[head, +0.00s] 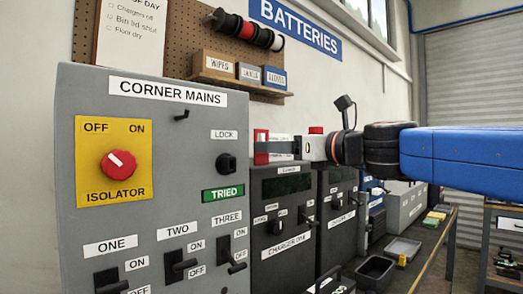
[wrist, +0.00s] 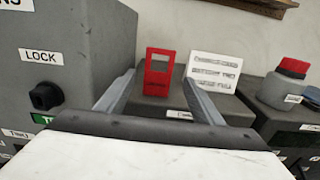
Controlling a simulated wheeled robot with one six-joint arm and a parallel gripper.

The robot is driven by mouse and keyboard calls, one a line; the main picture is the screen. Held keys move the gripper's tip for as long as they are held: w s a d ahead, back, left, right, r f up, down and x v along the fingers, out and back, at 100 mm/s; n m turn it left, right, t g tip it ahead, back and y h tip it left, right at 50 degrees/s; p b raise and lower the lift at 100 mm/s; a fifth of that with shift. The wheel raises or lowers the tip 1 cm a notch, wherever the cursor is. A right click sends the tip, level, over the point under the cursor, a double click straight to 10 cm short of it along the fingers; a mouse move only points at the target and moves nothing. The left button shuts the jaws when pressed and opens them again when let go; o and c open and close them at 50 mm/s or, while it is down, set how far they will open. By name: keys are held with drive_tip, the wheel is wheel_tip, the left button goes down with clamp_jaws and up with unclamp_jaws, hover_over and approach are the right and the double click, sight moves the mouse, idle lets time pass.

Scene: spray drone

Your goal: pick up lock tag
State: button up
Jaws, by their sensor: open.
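The lock tag is a red upright plate with a window cut in it; in the wrist view the tag (wrist: 160,82) stands on top of a dark charger box, between my fingers. In the head view the red tag (head: 261,135) shows at the left end of my gripper, partly covered by a finger. My gripper (wrist: 159,78) is open, one finger on each side of the tag, with visible gaps. In the head view my gripper (head: 272,148) reaches in from the right over the charger. Contact is not visible.
A white printed card (wrist: 213,72) stands right of the tag. A grey container with a red cap (wrist: 290,68) is farther right. The grey CORNER MAINS panel (head: 150,180) rises close on the left, with a LOCK knob (wrist: 45,96) sticking out. Grey trays (head: 402,249) sit on the bench.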

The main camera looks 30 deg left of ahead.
sight(264, 165)
drive_tip(key=shift+f+x, duration=0.2)
drive_tip(key=shift+x, duration=0.95)
drive_tip(key=shift+f+x, duration=0.15)
drive_tip(key=shift+x, duration=1)
drive_tip(key=shift+a, duration=0.5)
drive_tip(key=shift+s, duration=0.1)
drive_tip(key=c, duration=1.1)
